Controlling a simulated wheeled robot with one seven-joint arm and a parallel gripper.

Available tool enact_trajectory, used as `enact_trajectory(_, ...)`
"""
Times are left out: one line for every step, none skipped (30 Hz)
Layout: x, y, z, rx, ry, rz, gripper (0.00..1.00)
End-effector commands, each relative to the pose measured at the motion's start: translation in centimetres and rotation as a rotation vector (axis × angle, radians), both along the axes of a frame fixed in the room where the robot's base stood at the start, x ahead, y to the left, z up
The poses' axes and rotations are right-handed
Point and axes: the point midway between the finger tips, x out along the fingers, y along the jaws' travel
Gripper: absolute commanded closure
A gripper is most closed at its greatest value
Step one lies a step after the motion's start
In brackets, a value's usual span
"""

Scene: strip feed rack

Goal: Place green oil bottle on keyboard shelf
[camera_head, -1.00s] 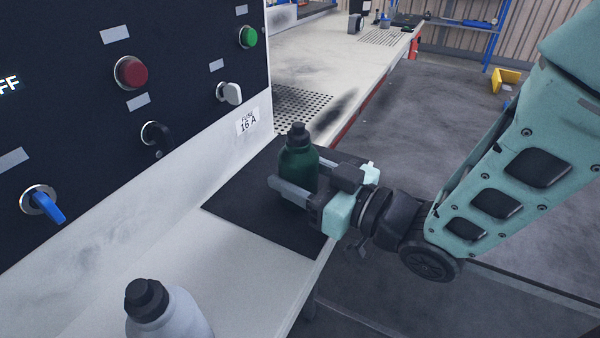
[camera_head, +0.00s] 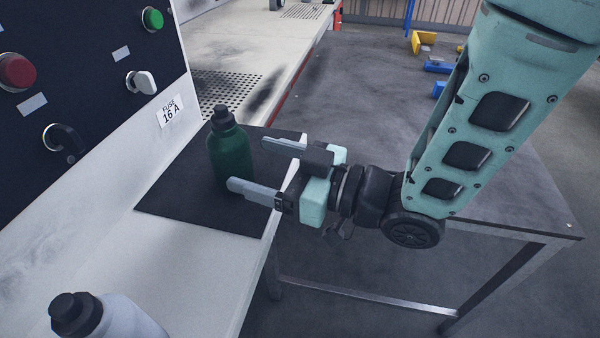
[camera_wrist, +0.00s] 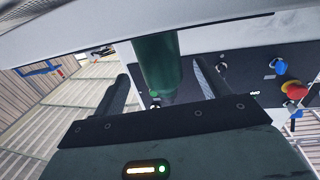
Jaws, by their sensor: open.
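The green oil bottle (camera_head: 230,152), dark green with a black cap, stands upright on a black mat (camera_head: 180,205) on the white shelf (camera_head: 175,275) below the control panel. My gripper (camera_head: 247,163) is open and empty, just right of the bottle. Its near finger overlaps the bottle's lower right edge in the head view; the far finger ends right of the bottle. In the wrist view the bottle (camera_wrist: 158,65) shows upside down beyond the fingers and in line with the gap between them.
A grey-white bottle (camera_head: 110,318) with a black cap stands on the shelf at the near left. The panel (camera_head: 95,60) with knobs and buttons rises at the left. A perforated bench (camera_head: 235,90) lies behind. A grey table (camera_head: 500,195) stands at the right, under my arm.

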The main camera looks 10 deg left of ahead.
Motion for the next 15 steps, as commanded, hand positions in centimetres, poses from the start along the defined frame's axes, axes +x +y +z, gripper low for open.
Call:
enact_trajectory(-0.2,-1.4,-0.1,0.0,0.001,-0.005,0.25)
enact_trajectory(-0.3,-2.0,-0.1,-0.001,0.0,-0.005,0.25)
enact_trajectory(-0.6,-3.0,-0.1,-0.001,0.001,-0.005,0.25)
enact_trajectory(-0.8,-3.7,-0.1,0.0,0.002,-0.005,0.25)
enact_trajectory(-0.9,-4.1,0.1,0.0,0.002,-0.004,0.25)
enact_trajectory(-0.9,-4.0,0.5,-0.003,0.003,0.0,0.25)
enact_trajectory(-1.0,-4.2,0.6,-0.004,0.003,0.002,0.25)
enact_trajectory(-1.0,-4.3,0.6,-0.005,0.002,0.003,0.25)
enact_trajectory(-1.0,-4.5,0.5,-0.006,0.002,0.004,0.25)
enact_trajectory(-1.1,-4.7,0.6,-0.005,0.002,0.004,0.25)
enact_trajectory(-1.1,-4.9,0.5,-0.007,0.003,0.003,0.25)
enact_trajectory(-1.1,-5.1,0.5,-0.005,0.001,0.003,0.25)
enact_trajectory(-1.2,-5.3,0.5,-0.006,0.002,0.003,0.25)
enact_trajectory(-1.2,-5.4,0.5,-0.005,0.002,0.003,0.25)
enact_trajectory(-1.3,-5.6,0.4,-0.005,0.001,0.003,0.25)
